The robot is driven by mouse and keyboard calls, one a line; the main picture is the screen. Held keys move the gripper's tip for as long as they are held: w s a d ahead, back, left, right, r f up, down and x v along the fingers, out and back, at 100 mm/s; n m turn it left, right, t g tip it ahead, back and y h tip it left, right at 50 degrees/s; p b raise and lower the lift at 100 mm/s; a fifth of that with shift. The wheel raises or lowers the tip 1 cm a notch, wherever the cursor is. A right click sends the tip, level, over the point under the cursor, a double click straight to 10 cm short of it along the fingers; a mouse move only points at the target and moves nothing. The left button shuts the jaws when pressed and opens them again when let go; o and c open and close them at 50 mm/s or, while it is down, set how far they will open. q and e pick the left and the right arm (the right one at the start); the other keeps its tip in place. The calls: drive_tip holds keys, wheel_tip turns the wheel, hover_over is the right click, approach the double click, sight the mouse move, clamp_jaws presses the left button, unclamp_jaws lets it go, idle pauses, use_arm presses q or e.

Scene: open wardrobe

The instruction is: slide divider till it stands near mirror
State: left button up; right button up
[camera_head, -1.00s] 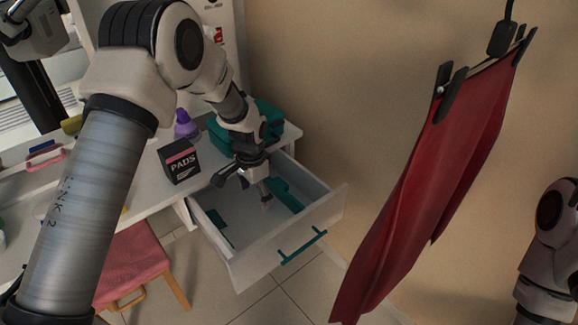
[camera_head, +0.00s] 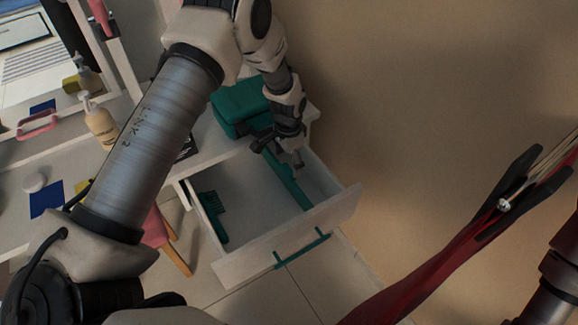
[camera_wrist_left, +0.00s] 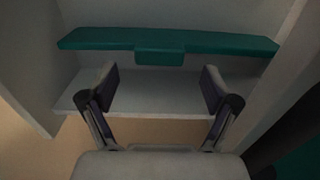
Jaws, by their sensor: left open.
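The divider (camera_head: 289,183) is a long teal strip standing in the open white drawer (camera_head: 250,205), nearer its right side. In the left wrist view the divider (camera_wrist_left: 220,43) runs across the top, with a small tab at its middle. My left gripper (camera_head: 280,158) is over the far part of the drawer, close to the divider. Its two fingers (camera_wrist_left: 160,85) are open and apart on either side of the tab, with nothing held. Whether they touch the divider I cannot tell. The mirror (camera_head: 38,60) appears at the upper left, behind the tabletop. My right gripper is out of view.
A teal comb (camera_head: 213,216) lies in the drawer's left part. A teal case (camera_head: 237,104) and a pump bottle (camera_head: 101,124) stand on the white tabletop. A pink seat (camera_head: 155,228) is below the table.

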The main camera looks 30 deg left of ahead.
sight(288, 169)
use_arm(q)
drive_tip(key=shift+f, duration=1.85)
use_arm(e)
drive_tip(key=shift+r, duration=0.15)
